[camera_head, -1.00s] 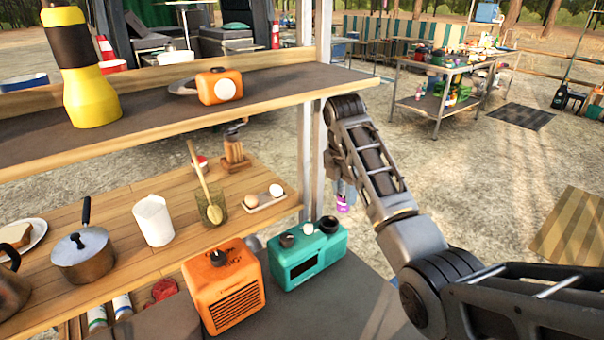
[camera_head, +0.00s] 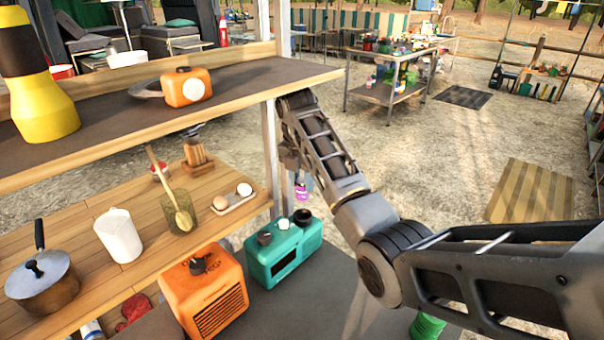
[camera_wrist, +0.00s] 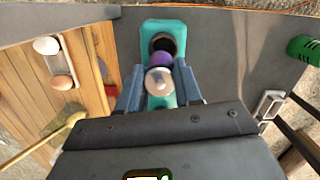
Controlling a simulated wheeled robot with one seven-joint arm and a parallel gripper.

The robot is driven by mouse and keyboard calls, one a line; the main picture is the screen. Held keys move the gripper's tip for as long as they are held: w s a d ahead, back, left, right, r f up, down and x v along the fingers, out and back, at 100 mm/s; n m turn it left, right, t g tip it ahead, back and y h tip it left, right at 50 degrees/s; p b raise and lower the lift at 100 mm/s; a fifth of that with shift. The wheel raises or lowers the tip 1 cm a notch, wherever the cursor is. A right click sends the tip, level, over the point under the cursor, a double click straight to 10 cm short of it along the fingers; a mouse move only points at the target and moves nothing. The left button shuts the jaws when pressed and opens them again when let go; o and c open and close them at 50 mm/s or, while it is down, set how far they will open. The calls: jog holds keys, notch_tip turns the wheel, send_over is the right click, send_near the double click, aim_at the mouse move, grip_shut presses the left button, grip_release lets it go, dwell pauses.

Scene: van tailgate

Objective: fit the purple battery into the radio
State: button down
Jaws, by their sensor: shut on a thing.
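The purple battery (camera_head: 302,193) hangs upright from my gripper (camera_head: 294,166), just above the teal radio (camera_head: 284,256). In the wrist view, the blue-grey fingers of my gripper (camera_wrist: 158,82) are shut on the battery, whose silver end (camera_wrist: 158,80) faces the camera and whose purple body (camera_wrist: 160,60) shows beyond it. The teal radio (camera_wrist: 178,27) lies behind it with a dark round opening (camera_wrist: 163,42), partly covered by the battery. In the head view the battery appears over the black-rimmed opening (camera_head: 302,217), apart from it. The exact alignment in depth is unclear.
An orange box with a grille (camera_head: 205,295) stands left of the radio. A wooden shelf (camera_head: 140,222) with an egg tray (camera_head: 233,200), jug and pot is to the left, under an upper shelf (camera_head: 230,88). A green ribbed object (camera_head: 427,327) lies at the front right.

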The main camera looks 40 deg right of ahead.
jog(key=shift+s+f, duration=0.1)
jog(key=shift+f, duration=3.85)
jog(key=c, duration=0.7)
grip_release()
jog(key=shift+s+a+r+b, duration=0.1)
jog(key=shift+a+r+b, duration=0.1)
jog(key=shift+r, duration=1.1)
jog(key=shift+w+a+r+b, duration=0.1)
jog(key=shift+r+b, duration=0.05)
jog(key=shift+r, duration=1.15)
jog(key=shift+s+a+r+b, duration=0.1)
jog(key=shift+a+r+b, duration=0.1)
jog(key=shift+r, duration=1.1)
jog(key=shift+d, duration=0.1)
